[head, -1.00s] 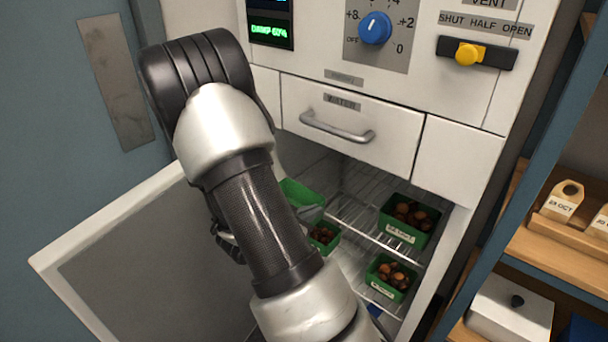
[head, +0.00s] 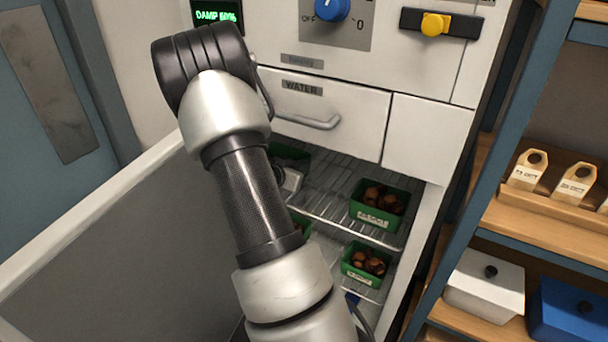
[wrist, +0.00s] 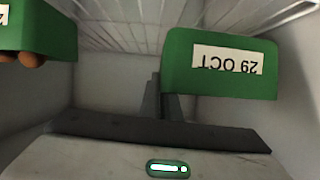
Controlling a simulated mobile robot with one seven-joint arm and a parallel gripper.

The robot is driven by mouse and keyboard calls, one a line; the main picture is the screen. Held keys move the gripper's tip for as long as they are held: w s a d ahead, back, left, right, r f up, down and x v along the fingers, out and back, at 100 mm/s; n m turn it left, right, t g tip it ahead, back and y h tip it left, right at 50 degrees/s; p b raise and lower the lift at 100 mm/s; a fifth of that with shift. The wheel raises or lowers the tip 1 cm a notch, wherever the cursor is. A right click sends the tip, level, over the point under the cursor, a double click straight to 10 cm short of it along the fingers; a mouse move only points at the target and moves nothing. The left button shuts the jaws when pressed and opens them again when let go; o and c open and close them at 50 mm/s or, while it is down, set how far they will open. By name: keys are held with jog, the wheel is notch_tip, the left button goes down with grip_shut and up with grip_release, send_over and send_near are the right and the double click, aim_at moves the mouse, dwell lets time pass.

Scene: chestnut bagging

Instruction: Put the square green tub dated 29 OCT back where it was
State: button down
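The square green tub dated 29 OCT (wrist: 220,82) fills the upper right of the wrist view, its label upside down there. In the head view it shows as a dark green patch (head: 288,153) inside the open cabinet, at the left of the upper wire rack, mostly hidden by my arm. My gripper (wrist: 165,105) has its dark fingers together at the tub's left edge and appears shut on its wall. In the head view only a grey part of the gripper shows. I cannot tell whether the tub touches the rack.
A green tub of chestnuts (head: 382,207) stands on the upper rack at right; another (head: 366,264) stands below it. A third (head: 299,224) is mostly behind my arm. The open door (head: 110,245) is at left. A shelf unit (head: 525,225) stands at right.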

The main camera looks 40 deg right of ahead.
aim_at(310, 169)
jog(key=shift+w+d, duration=0.2)
jog(key=shift+d, duration=0.3)
jog(key=shift+w+d+f+b, duration=0.15)
jog(key=shift+f+b, duration=0.1)
jog(key=shift+f, duration=0.3)
jog(key=shift+s+d+f+b, duration=0.1)
jog(key=shift+f+b, duration=0.2)
jog(key=shift+f, duration=0.3)
jog(key=shift+w+d+f+b, duration=0.15)
jog(key=shift+f+b, duration=0.1)
jog(key=shift+f, duration=0.3)
jog(key=shift+f, duration=0.25)
jog(key=c, duration=2)
grip_release()
jog(key=shift+s, duration=0.1)
jog(key=shift+r, duration=0.15)
jog(key=shift+a+r, duration=0.1)
jog(key=shift+r, duration=0.05)
jog(key=p+v, duration=0.2)
jog(key=v, duration=0.9)
jog(key=shift+s+a+r+p, duration=0.1)
jog(key=shift+s+a+p, duration=0.05)
jog(key=shift+a+p, duration=0.2)
